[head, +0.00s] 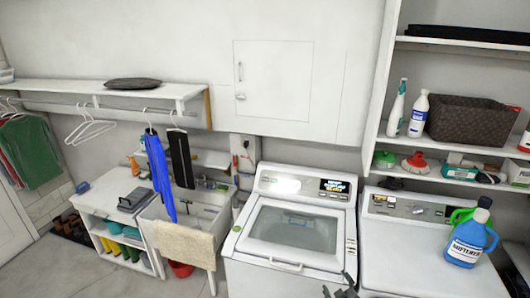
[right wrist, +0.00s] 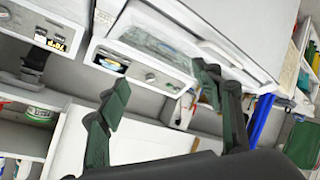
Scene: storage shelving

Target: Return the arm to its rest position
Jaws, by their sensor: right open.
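My right gripper (head: 341,287) shows only partly, as dark finger pieces at the bottom edge of the head view, in front of the washer and left of the dryer. In the right wrist view its two dark green fingers (right wrist: 161,78) are spread apart, with nothing held between them. The view there is tilted, with machine control panels and shelving beyond the fingers. My left gripper is not in view.
The top-loading washer (head: 292,230) stands at centre, the dryer (head: 410,240) right of it. Blue and green detergent jugs (head: 467,245) stand on the dryer. Shelves (head: 455,160) hold bottles and a basket (head: 470,119). A sink (head: 205,215) stands left.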

